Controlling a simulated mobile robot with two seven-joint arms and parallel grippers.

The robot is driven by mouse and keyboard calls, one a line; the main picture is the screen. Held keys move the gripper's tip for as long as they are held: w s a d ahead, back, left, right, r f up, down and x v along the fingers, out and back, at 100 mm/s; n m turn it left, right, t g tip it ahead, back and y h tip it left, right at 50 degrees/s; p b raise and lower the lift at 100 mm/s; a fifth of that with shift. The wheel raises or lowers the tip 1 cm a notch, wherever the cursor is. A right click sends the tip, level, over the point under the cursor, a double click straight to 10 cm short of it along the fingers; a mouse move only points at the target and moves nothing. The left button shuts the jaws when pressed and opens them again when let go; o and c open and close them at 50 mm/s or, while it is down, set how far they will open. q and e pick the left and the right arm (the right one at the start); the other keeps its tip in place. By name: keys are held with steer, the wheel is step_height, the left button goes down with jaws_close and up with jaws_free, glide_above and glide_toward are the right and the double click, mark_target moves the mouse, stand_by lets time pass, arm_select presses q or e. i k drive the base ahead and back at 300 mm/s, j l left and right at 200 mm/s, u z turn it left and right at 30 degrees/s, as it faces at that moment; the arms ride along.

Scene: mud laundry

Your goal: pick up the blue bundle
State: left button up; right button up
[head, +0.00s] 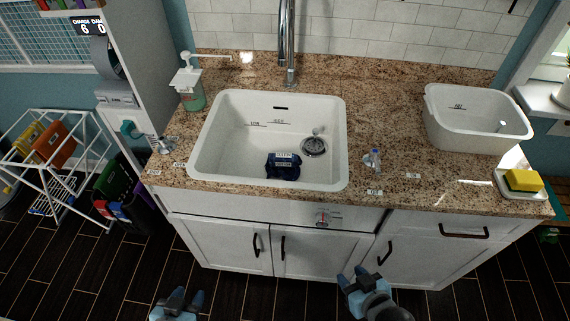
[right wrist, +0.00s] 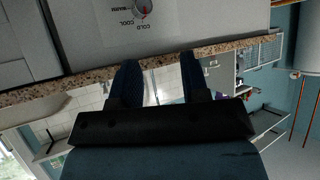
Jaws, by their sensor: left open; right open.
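The blue bundle (head: 283,166) is dark blue with a pale label band and lies on the floor of the white sink (head: 231,150), near its front wall and beside the drain. My left gripper (head: 178,297) is low in the head view, in front of the cabinets, open and empty. My right gripper (head: 358,278) is also in front of the cabinet doors, below the counter edge, open and empty. In the right wrist view its two fingers (right wrist: 160,75) stand apart with nothing between them. Both grippers are well away from the bundle.
A tall faucet (head: 288,45) rises behind the sink. A soap dispenser (head: 190,82) stands at the sink's left, a white basin (head: 474,120) and a yellow sponge (head: 523,180) at the right. A temperature dial (head: 322,218) is on the front panel. A drying rack (head: 62,150) stands at left.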

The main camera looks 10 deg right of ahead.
mark_target(277, 164)
steer(key=k+l, duration=0.8)
steer(key=k, duration=0.05)
